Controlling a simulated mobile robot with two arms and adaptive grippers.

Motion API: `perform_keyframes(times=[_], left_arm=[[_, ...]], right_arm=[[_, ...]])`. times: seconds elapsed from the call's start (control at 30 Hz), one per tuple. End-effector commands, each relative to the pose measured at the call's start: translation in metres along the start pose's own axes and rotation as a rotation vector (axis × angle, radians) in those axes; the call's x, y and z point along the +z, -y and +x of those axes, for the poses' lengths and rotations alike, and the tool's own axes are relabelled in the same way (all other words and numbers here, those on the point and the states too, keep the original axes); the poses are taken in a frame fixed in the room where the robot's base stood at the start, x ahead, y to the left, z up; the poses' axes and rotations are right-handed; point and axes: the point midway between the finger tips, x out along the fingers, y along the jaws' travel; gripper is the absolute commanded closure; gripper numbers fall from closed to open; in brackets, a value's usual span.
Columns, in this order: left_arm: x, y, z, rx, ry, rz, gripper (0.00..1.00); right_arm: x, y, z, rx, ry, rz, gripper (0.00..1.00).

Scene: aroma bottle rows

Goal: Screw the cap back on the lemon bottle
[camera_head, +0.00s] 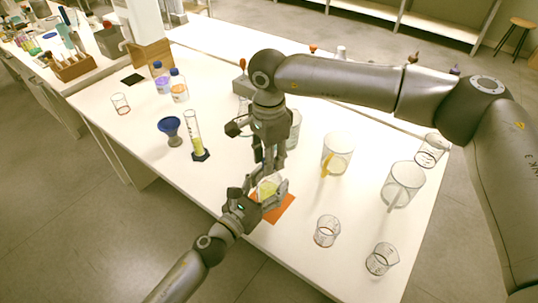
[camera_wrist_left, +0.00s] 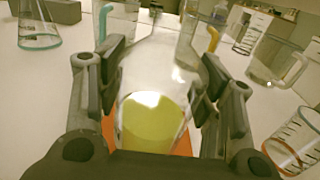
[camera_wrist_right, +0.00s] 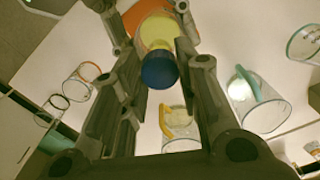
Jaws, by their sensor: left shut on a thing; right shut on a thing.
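The lemon bottle (camera_wrist_left: 150,118) is a clear round flask with yellow liquid, upright over the orange mat (camera_head: 283,208). It also shows in the head view (camera_head: 268,188). My left gripper (camera_head: 262,193) is shut around its body, one finger on each side. My right gripper (camera_head: 269,165) points down just above the bottle. It is shut on a dark blue cap (camera_wrist_right: 159,70), which lies in line with the bottle (camera_wrist_right: 157,32) in the right wrist view. The bottle's mouth is hidden, so I cannot tell whether the cap touches it.
Glass beakers (camera_head: 326,231) and jugs (camera_head: 337,155) stand on the right of the white table (camera_head: 240,210). A cylinder with yellow liquid (camera_head: 196,140) and a blue funnel (camera_head: 170,129) stand to the left. Two capped bottles (camera_head: 179,88) stand farther back left.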

Motion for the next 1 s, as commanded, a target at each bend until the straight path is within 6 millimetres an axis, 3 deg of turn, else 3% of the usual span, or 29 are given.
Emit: perform_keyframes(times=[0.47, 1.0], left_arm=[[0.0, 0.0, 0.0, 0.0, 0.0, 0.0, 0.82], [0.0, 0.0, 0.0, 0.0, 0.0, 0.0, 0.82]], right_arm=[[0.0, 0.0, 0.018, 0.001, 0.0, 0.0, 0.8], [0.0, 0.0, 0.018, 0.0, 0.0, 0.0, 0.8]])
